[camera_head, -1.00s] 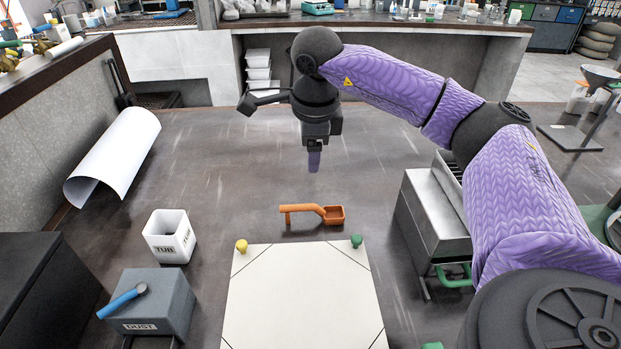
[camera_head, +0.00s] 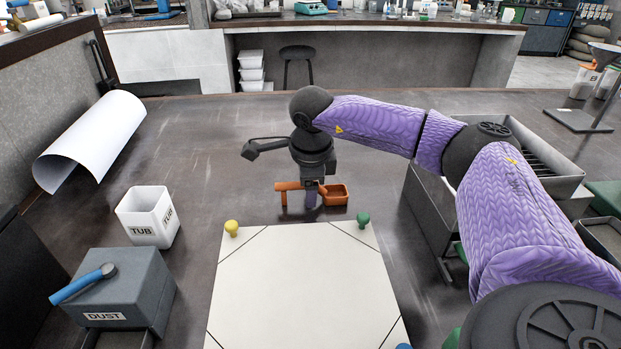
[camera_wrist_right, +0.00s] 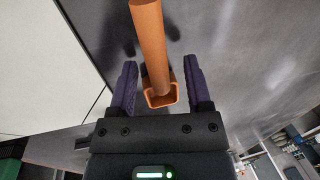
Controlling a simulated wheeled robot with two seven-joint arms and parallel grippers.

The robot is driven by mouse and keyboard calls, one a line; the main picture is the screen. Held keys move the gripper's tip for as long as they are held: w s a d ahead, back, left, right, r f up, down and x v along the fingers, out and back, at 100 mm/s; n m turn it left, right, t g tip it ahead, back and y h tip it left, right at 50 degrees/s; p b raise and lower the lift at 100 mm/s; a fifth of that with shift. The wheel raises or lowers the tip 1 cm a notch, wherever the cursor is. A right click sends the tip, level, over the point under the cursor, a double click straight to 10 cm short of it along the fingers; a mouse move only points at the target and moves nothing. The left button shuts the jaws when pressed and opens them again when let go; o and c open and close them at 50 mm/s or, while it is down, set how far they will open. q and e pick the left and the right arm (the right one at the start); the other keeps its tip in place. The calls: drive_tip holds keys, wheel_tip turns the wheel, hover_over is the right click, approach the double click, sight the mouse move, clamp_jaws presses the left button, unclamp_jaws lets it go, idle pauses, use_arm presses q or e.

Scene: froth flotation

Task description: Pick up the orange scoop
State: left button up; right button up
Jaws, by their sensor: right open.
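The orange scoop (camera_head: 336,193) lies on the dark table just behind the white board, its square cup at the right and its handle reaching left. My right gripper (camera_head: 312,198) is down at the scoop, in front of the middle of its handle. In the right wrist view, the gripper (camera_wrist_right: 161,88) is open, with one purple finger on each side of the orange scoop (camera_wrist_right: 150,40) and visible gaps between. The fingers hide part of the handle in the head view. My left gripper is not in view.
The white board (camera_head: 300,285) has a yellow knob (camera_head: 231,228) and a green knob (camera_head: 363,220) at its far corners. A white tub (camera_head: 148,216) and a grey dust box (camera_head: 120,290) stand left. A curled white sheet (camera_head: 90,140) lies farther back. A metal unit (camera_head: 430,215) stands right.

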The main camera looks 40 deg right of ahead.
clamp_jaws()
drive_tip(key=shift+r, duration=0.1)
idle(0.3)
